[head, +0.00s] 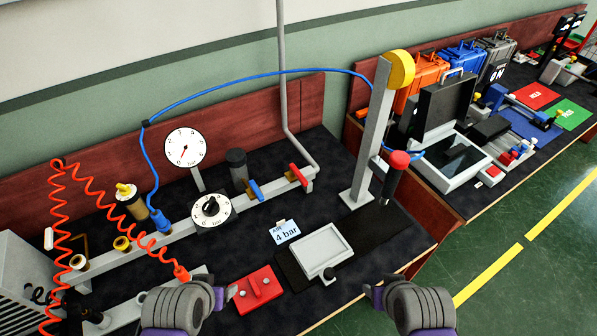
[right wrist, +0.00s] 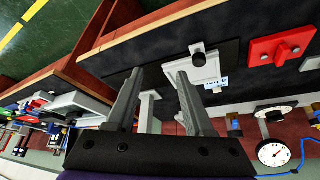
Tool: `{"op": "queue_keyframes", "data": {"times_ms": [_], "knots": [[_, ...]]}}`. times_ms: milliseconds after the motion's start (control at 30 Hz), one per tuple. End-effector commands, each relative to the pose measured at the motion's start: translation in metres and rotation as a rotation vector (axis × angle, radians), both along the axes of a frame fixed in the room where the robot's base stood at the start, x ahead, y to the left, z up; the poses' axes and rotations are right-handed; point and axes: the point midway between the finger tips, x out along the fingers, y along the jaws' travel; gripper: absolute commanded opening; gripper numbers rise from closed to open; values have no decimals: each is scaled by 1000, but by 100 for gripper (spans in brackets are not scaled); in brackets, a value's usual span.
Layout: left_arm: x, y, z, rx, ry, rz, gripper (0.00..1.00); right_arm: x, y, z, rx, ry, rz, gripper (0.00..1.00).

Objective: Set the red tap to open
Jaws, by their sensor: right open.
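The red tap (head: 297,174) is a small red lever on the grey pipe (head: 228,203), near its right end where it meets the riser. The lever lies crosswise to the pipe. A blue tap (head: 256,190) sits to its left, also crosswise. My right gripper (head: 374,292) is low in the head view, right of and well nearer than the red tap. In the right wrist view its two fingers (right wrist: 156,78) are apart with nothing held. My left gripper (head: 224,294) is at the bottom, near the red block, and its jaw gap is unclear.
A post with red-topped handle (head: 397,160) rises at right. A grey pad (head: 320,250) and red block (head: 257,290) lie near the front edge.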

Motion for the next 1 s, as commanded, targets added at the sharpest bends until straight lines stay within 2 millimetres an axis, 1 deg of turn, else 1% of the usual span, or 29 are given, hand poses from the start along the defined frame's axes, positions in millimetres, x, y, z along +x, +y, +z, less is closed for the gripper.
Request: {"op": "queue_keyframes", "data": {"times_ms": [533, 633, 667, 767, 867, 900, 967, 1000], "knots": [[0, 0, 0, 0, 0, 0, 70, 0, 0, 0, 0, 0, 0, 52], [0, 0, 0, 0, 0, 0, 70, 8, 2, 7, -1, 8, 9, 52], [0, 0, -1, 0, 0, 0, 70, 13, 2, 12, -3, 13, 15, 52], [-1, 0, -2, 0, 1, 0, 70, 41, 8, 35, -9, 41, 45, 52], [-1, 0, -4, 0, 2, 0, 70, 81, 17, 63, -19, 81, 89, 52], [-1, 0, -4, 0, 2, 0, 70, 98, 21, 74, -25, 99, 108, 52], [-2, 0, -5, 0, 3, 0, 70, 123, 28, 87, -31, 125, 136, 52], [-2, 0, -6, 0, 3, 0, 70, 140, 34, 95, -36, 143, 156, 52]]}}
